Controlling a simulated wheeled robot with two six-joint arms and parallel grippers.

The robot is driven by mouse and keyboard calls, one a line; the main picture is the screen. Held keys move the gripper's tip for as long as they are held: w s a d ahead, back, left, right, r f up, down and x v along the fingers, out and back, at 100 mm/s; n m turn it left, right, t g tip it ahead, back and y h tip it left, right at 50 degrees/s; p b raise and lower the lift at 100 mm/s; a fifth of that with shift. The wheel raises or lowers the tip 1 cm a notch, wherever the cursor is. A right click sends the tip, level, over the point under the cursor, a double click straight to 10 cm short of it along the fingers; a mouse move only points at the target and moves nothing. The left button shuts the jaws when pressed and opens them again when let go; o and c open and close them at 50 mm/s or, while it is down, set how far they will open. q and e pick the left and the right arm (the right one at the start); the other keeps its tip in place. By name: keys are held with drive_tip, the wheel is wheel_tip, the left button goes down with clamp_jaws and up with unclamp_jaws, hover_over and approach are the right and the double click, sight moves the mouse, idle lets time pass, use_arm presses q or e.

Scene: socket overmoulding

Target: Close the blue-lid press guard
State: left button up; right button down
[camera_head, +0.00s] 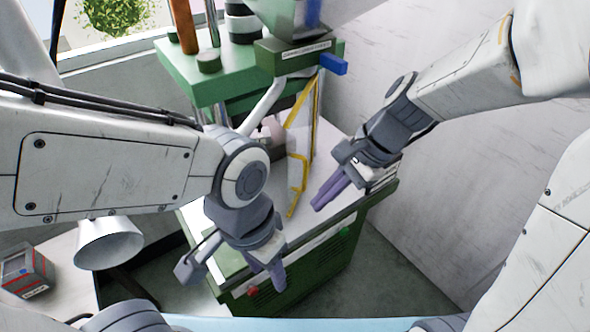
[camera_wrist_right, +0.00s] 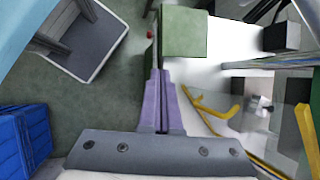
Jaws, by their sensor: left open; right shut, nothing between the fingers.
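The press guard (camera_head: 303,130) is a clear panel with yellow edging. It stands at the front of the green press, swung out at an angle over the white worktop. A blue block (camera_head: 334,64) sits at the press's upper right; I cannot tell whether it belongs to the guard. In the right wrist view, yellow edging (camera_wrist_right: 213,107) shows right of my fingers. My right gripper (camera_head: 322,200) is shut and empty, right of the guard and apart from it; its purple fingers (camera_wrist_right: 160,90) are together. My left gripper (camera_head: 243,277) is open and empty at the worktop's front edge.
The green press (camera_head: 215,70) stands at the back with an orange column. A green cabinet (camera_head: 330,258) carries the white worktop. A red-and-grey box (camera_head: 27,270) lies at lower left. The right wrist view shows a blue crate (camera_wrist_right: 22,142) and a grey bin (camera_wrist_right: 112,28) on the floor.

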drive_tip(key=w+d+f+m+t+y+b, duration=0.2)
drive_tip(key=w+d+m+t+y, duration=0.1)
drive_tip(key=w+d+m, duration=0.55)
drive_tip(key=shift+m, duration=0.85)
drive_tip(key=w+a+f, duration=0.1)
drive_tip(key=a+f, duration=0.1)
drive_tip(key=a, duration=0.2)
drive_tip(key=w+a+f+p, duration=0.1)
drive_tip(key=w+a+f, duration=0.1)
drive_tip(key=a, duration=0.2)
drive_tip(key=w+a+f, duration=0.2)
drive_tip(key=a, duration=0.2)
drive_tip(key=shift+w+a+f, duration=0.1)
drive_tip(key=shift+a+f, duration=0.1)
drive_tip(key=shift+f, duration=0.1)
use_arm(q)
drive_tip(key=shift+f, duration=0.75)
